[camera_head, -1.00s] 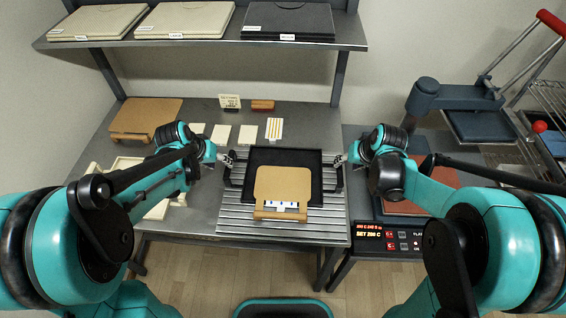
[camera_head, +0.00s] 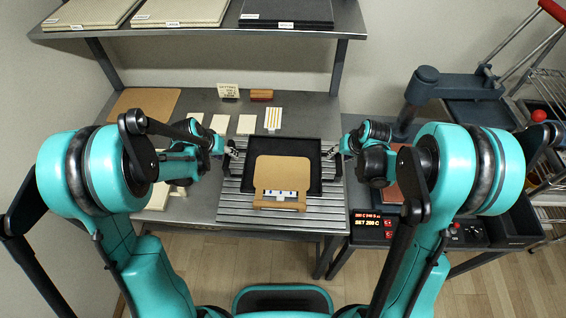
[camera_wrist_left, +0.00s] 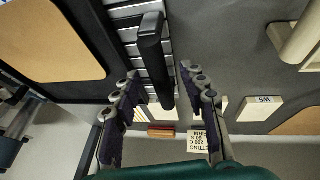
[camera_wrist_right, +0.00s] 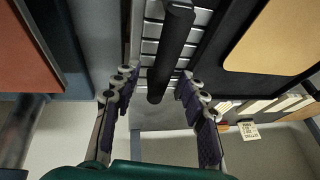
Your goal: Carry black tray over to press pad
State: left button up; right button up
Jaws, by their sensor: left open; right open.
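The black tray (camera_head: 315,160) lies on the ribbed metal plate (camera_head: 232,205) of the table, with a tan board (camera_head: 283,172) on it. My left gripper (camera_head: 236,151) is open at the tray's left side. In the left wrist view its fingers straddle a black bar handle (camera_wrist_left: 154,55) without visibly closing on it. My right gripper (camera_head: 334,153) is open at the tray's right side. In the right wrist view its fingers stand either side of another black handle (camera_wrist_right: 170,50). The reddish-brown press pad (camera_head: 394,196) is right of the tray, partly hidden by my right arm.
A press control panel (camera_head: 375,228) with lit digits sits in front of the pad. Pale tiles (camera_head: 246,124), a striped card (camera_head: 273,118) and a small sign (camera_head: 228,91) lie or stand behind the tray. A shelf (camera_head: 200,30) with boards overhangs the back.

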pick_arm(q)
jog(key=shift+x, duration=0.85)
pick_arm(e)
jog(key=shift+x, duration=0.85)
pick_arm(q)
jog(key=shift+c, duration=0.4)
pick_arm(e)
jog(key=shift+s, duration=0.1)
jog(key=shift+c, duration=0.4)
pick_arm(q)
grip_shut()
pick_arm(e)
grip_shut()
